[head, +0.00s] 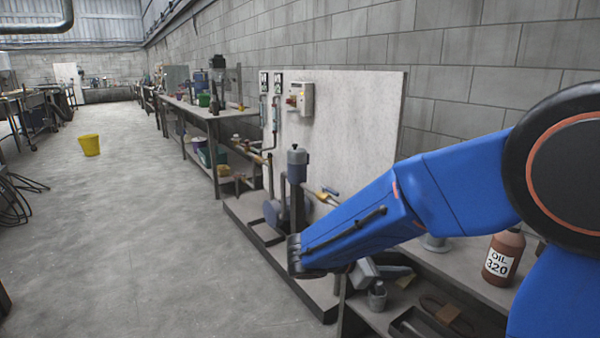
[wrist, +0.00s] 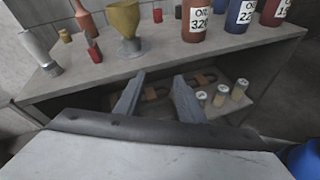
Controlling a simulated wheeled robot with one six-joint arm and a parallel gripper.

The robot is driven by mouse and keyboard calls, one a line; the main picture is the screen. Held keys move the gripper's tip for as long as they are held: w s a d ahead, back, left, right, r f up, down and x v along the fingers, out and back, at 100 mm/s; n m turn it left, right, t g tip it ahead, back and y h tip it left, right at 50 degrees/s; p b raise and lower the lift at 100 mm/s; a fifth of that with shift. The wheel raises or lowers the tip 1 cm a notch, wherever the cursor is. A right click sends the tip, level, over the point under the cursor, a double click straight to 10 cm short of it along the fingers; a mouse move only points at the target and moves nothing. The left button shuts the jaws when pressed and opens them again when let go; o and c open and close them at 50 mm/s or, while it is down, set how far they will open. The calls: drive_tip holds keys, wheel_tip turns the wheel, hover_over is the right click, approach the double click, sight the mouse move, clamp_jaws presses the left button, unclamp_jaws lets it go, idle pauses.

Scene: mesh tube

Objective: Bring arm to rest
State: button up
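My blue arm (head: 370,220) reaches from the right edge toward the middle of the head view, in front of the workbench. My gripper (wrist: 159,78) shows in the wrist view with its two grey fingers apart. Nothing is between the fingers. They point toward the bench's front edge and the shelf under it.
The workbench (wrist: 70,83) carries oil bottles (wrist: 240,12), a yellow funnel (wrist: 124,20) and small red items. Pale-capped jars (wrist: 221,95) stand on its shelf. A pump stand (head: 265,245) is beside the arm. A yellow bucket (head: 89,145) stands on the open floor (head: 130,240).

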drive_tip(key=s+d+f+m+g+y, duration=0.1)
drive_tip(key=s+d+m+g+y, duration=0.1)
drive_tip(key=s+d+m+y, duration=0.5)
drive_tip(key=s+d+f+m+g+y, duration=0.15)
drive_tip(key=s+m, duration=0.35)
drive_tip(key=s, duration=0.7)
drive_tip(key=s+a+r+m+t+y, duration=0.1)
drive_tip(key=s+a+m+t+y, duration=0.2)
drive_tip(key=s+m+y, duration=0.2)
drive_tip(key=shift+a+r+m+t, duration=0.25)
drive_tip(key=shift+r+m+t, duration=0.1)
drive_tip(key=shift+m, duration=0.65)
drive_tip(key=shift+c, duration=0.6)
